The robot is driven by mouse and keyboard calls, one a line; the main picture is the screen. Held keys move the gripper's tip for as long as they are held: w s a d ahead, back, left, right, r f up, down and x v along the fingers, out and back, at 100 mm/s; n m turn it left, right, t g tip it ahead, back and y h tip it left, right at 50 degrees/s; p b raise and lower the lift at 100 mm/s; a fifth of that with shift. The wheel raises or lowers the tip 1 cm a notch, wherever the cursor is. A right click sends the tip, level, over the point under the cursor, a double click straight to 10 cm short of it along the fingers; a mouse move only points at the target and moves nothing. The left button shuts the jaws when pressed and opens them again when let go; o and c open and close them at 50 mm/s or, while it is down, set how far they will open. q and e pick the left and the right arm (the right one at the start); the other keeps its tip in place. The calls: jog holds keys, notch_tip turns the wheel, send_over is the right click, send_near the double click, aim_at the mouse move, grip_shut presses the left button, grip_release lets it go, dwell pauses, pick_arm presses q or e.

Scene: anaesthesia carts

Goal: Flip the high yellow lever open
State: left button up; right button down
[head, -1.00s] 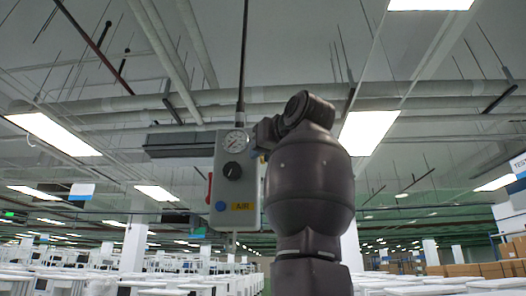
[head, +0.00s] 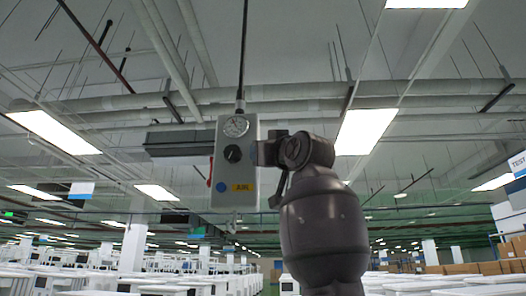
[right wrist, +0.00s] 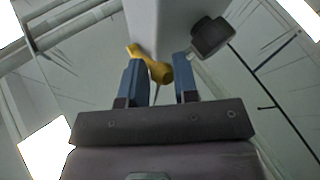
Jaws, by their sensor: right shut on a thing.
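A grey control box (head: 222,190) hangs at the upper middle of the head view, with a gauge, a black knob, a blue button and a yellow AIR label on its face. The yellow lever (right wrist: 155,68) shows in the right wrist view, just below the pale body of the box (right wrist: 165,22). My right gripper (right wrist: 163,73) has its two blue-grey fingers around the lever and is shut on it. In the head view my right arm stands to the right of the box; the lever and fingertips are hidden there. My left gripper is not in view.
A red part (head: 210,170) sits on the box's left side. A dark block (right wrist: 211,37) sticks out beside the box in the right wrist view. A thin dark pole (head: 243,50) rises from the box's top. Rows of white carts (head: 60,282) stand far below.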

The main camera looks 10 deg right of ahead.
jog(key=c, duration=0.9)
grip_release()
jog(key=shift+a, duration=0.1)
jog(key=shift+s, duration=0.1)
jog(key=b+v, duration=0.3)
jog(key=v, duration=0.7)
jog(key=shift+s+f, duration=0.15)
jog(key=shift+s, duration=0.15)
jog(key=shift+c, duration=0.5)
